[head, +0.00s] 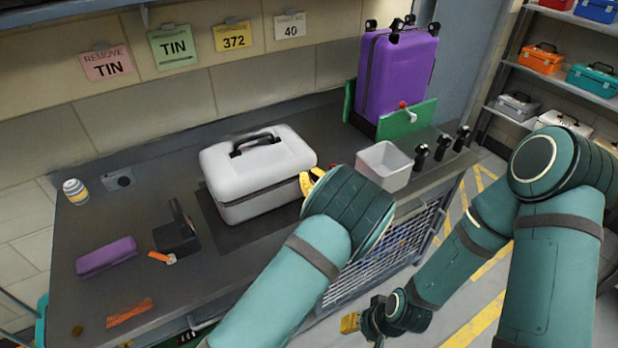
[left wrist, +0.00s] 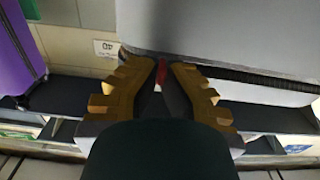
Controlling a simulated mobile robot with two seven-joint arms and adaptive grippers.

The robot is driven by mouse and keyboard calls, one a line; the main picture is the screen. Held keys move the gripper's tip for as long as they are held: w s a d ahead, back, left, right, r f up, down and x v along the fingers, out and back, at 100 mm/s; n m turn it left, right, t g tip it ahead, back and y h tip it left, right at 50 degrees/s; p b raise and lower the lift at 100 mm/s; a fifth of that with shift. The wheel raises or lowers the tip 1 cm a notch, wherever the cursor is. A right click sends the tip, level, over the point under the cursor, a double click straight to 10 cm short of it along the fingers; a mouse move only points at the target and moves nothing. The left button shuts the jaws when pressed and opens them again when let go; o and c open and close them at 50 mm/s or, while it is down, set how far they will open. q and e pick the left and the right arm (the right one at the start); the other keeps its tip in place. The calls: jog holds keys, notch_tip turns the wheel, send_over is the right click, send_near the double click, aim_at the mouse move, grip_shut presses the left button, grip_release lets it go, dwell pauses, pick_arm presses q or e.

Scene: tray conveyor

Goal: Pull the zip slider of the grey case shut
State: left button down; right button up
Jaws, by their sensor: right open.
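The grey case (head: 255,168) lies on the workbench with its black handle on top. My left gripper (head: 309,182) is at the case's right-hand end in the head view, partly hidden by my wrist. In the left wrist view, its yellow fingers (left wrist: 162,72) are closed in on a small red tab, the zip slider (left wrist: 161,71), at the seam of the case (left wrist: 235,30). The dark zip band (left wrist: 265,80) looks wider to the right of the fingers. My right gripper (head: 350,322) is open and empty, low beside the bench front, away from the case.
A white bin (head: 384,167) and several black knobs stand right of the case. A purple suitcase (head: 398,75) stands behind between green panels. A black device (head: 177,232), purple pouch (head: 106,257), orange piece (head: 130,312) and can (head: 75,191) lie left.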

pick_arm(q)
jog(key=c, duration=1.1)
grip_release()
jog(key=v, duration=1.2)
jog(key=shift+d, duration=0.1)
